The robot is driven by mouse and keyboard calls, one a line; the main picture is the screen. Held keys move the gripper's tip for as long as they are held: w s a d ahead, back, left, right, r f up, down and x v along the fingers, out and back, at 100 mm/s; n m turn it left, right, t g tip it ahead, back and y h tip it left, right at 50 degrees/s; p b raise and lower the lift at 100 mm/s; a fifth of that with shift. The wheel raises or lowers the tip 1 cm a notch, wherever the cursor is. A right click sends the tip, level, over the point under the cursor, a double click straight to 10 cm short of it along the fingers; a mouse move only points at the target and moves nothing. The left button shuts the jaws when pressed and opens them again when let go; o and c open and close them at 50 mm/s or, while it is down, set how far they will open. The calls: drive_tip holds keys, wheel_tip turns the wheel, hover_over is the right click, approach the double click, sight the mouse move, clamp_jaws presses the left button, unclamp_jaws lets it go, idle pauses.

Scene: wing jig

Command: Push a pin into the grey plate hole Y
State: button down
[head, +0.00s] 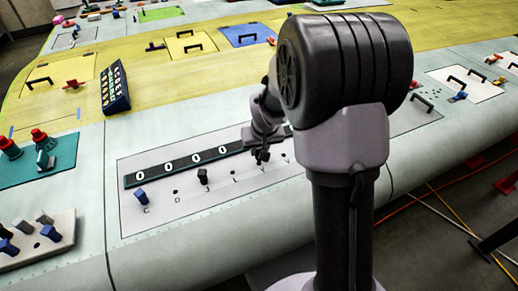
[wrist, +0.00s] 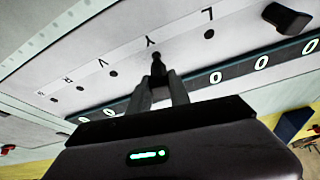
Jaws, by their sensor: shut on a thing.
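The grey plate (head: 160,222) lies on the pale wing skin, with a row of lettered holes. My gripper (wrist: 158,82) is shut on a dark pin (wrist: 157,64), whose far end is at the hole beside the letter Y (wrist: 150,43). The pin covers that hole, so I cannot tell whether its tip is inside or just above. In the head view my gripper (head: 261,153) is over the plate, partly behind my arm. A black pin (head: 203,177) stands in the plate farther left, and a blue pin (head: 141,197) stands near the letter C.
A dark strip with white zeros (head: 182,163) runs behind the holes. The hole by L (wrist: 209,34) is empty. A block with blue and grey pins (head: 45,242) is at lower left. A teal plate with red-topped parts (head: 64,161) lies above it.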

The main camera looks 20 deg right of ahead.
drive_tip(key=shift+f+b, duration=1.4)
drive_tip(key=shift+f, duration=0.1)
drive_tip(key=shift+r, duration=0.1)
drive_tip(key=c, duration=1.1)
unclamp_jaws()
drive_tip(key=p+v, duration=0.3)
drive_tip(key=v, duration=1.4)
drive_tip(key=shift+r+p, duration=0.25)
drive_tip(key=shift+p, duration=0.05)
